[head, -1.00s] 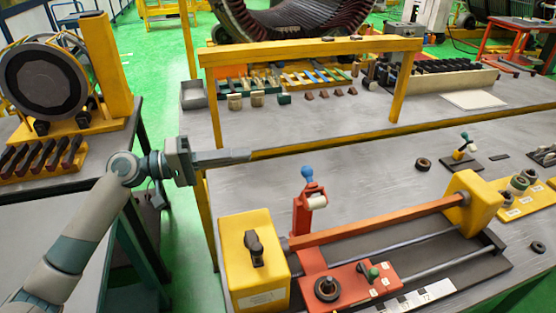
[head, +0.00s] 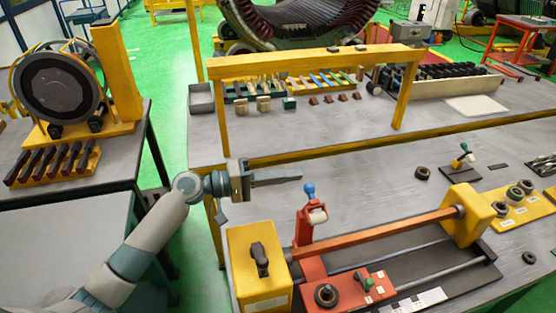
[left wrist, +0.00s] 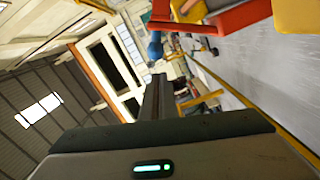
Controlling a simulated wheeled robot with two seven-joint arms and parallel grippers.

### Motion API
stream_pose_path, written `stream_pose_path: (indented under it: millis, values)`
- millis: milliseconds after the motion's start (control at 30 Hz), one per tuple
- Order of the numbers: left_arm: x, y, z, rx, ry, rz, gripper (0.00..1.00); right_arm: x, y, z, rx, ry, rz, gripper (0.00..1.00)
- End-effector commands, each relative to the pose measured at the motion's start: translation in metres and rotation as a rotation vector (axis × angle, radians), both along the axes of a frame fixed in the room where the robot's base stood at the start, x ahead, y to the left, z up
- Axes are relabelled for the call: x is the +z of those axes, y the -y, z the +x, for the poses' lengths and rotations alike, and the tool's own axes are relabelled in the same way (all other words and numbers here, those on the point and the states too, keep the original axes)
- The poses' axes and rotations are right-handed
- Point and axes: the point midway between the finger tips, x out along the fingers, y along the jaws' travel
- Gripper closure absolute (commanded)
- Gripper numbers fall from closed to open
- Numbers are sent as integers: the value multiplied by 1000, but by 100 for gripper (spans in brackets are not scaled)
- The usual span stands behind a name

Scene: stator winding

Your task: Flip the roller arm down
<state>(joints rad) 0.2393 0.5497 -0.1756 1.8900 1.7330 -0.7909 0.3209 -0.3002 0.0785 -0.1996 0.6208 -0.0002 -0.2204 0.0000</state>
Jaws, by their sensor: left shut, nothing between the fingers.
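The roller arm (head: 304,228) is a red upright bracket with a white roller (head: 317,216) and a blue knob (head: 309,188) on top. It stands up on the red carriage (head: 335,284) of the yellow-ended fixture. My left gripper (head: 300,178) is shut and empty, with its fingertips just left of and slightly above the blue knob in the head view. In the left wrist view the blue knob (left wrist: 155,48) shows just beyond the shut fingertips (left wrist: 157,78). Whether they touch cannot be told. My right gripper is not in view.
A red bar (head: 385,234) runs from the yellow left block (head: 258,285) to the yellow right block (head: 466,215). A yellow frame (head: 310,62) stands behind over several small tools. The grey table (head: 365,185) behind the fixture is mostly clear.

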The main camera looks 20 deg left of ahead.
Motion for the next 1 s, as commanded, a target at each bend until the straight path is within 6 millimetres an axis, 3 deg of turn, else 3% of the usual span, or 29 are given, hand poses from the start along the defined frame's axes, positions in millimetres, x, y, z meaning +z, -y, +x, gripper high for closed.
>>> stream_pose_path:
  millis: [100, 333, 733, 1000]
  values:
    - [-1, 6, -6, 0, -1, -1, 100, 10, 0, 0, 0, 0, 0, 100]
    - [-4, 11, -11, 1, 1, -1, 100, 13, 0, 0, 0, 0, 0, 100]
    - [-5, 11, -11, 1, 6, 3, 100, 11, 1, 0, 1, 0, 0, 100]
    - [-6, 10, -10, 1, 68, 46, 100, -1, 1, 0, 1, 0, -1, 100]
